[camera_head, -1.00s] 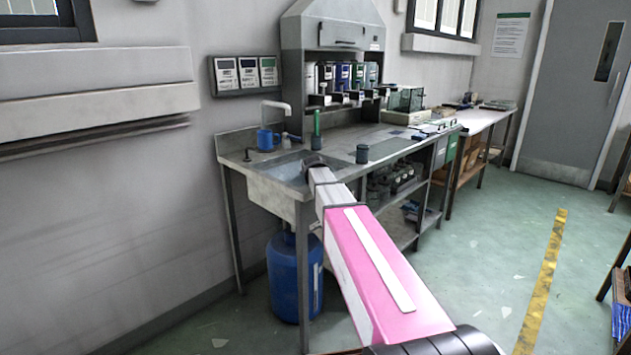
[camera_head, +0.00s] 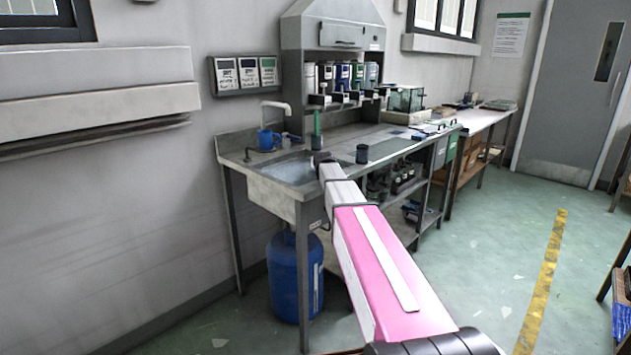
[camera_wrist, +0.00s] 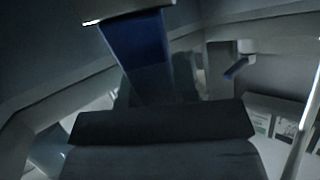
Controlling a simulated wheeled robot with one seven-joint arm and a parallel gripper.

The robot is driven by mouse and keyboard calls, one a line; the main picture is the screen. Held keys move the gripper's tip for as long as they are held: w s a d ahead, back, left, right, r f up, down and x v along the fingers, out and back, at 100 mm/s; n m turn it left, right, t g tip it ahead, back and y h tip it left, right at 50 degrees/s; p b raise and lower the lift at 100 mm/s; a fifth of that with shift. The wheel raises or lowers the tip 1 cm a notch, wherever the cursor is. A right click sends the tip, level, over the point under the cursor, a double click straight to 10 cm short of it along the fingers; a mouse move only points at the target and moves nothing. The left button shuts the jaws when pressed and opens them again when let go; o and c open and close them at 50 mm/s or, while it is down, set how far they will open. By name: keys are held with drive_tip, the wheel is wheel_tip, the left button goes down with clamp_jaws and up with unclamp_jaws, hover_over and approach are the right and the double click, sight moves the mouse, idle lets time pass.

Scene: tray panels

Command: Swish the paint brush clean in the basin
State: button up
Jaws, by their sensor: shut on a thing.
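The basin (camera_head: 272,187) is the sink at the left end of the metal bench. My gripper (camera_head: 321,158) is at the basin's right side, small and partly hidden by my pink and white arm. In the wrist view, a blue bar-like piece (camera_wrist: 147,55) stands out beyond the dark gripper body; I take it for the paint brush held in the jaws. Its bristles are not clear in either view, and I cannot tell whether they touch water.
A tap (camera_head: 276,106), a blue mug (camera_head: 266,139) and an upright green object (camera_head: 316,122) are behind the basin. A dark cup (camera_head: 362,153) stands on the bench to the right. A blue barrel (camera_head: 290,275) is under the basin.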

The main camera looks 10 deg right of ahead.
drive_tip(key=s+a, duration=0.3)
drive_tip(key=a, duration=0.2)
drive_tip(key=shift+s, duration=0.3)
idle(6.0)
drive_tip(key=shift+r, duration=0.1)
